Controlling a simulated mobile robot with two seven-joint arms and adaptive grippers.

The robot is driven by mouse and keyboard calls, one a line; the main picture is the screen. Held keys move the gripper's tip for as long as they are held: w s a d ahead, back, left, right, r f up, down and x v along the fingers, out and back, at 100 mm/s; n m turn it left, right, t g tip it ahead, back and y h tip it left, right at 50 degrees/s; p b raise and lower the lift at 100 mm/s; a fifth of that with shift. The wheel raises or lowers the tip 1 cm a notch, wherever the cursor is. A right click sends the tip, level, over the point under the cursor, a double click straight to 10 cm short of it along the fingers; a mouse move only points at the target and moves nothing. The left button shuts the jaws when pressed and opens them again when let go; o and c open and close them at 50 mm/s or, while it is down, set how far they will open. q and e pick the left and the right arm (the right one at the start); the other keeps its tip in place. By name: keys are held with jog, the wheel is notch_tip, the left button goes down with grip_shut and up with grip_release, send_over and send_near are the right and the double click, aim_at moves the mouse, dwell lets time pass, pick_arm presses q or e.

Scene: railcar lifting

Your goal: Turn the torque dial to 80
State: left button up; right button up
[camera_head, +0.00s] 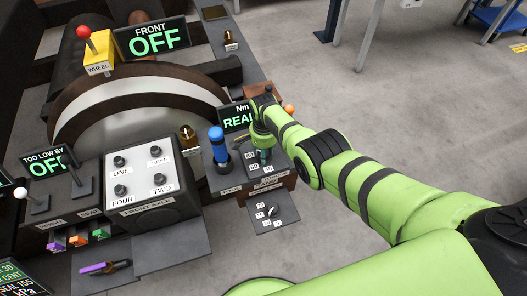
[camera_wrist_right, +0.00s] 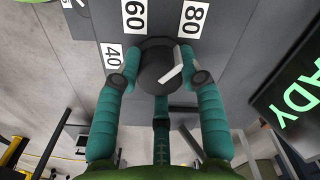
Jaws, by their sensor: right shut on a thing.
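The torque dial (camera_wrist_right: 158,74) is a dark round knob with a white pointer, in the middle of the right wrist view. Labels 40 (camera_wrist_right: 113,56), 60 (camera_wrist_right: 134,15) and 80 (camera_wrist_right: 191,19) stand around it. The pointer slants up and right, roughly toward 80. My right gripper (camera_wrist_right: 162,80) has its teal fingers closed around the knob's sides. In the head view my right gripper (camera_head: 264,158) reaches down onto the panel and hides most of the dial. My left gripper is in neither view.
A display (camera_head: 237,118) with green text, partly covered, stands behind my right gripper. A blue-handled lever (camera_head: 217,143) is just left of it. A smaller dial plate (camera_head: 272,213) lies in front. A box of knobs (camera_head: 145,178) stands left. Open floor lies to the right.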

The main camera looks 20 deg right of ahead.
jog(key=o, duration=1.1)
jog(key=shift+w+d+r, duration=0.15)
jog(key=shift+w+d, duration=0.05)
jog(key=shift+w, duration=0.1)
jog(key=shift+o, duration=0.2)
jog(key=shift+s, duration=0.1)
notch_tip(320, 180, up, 12)
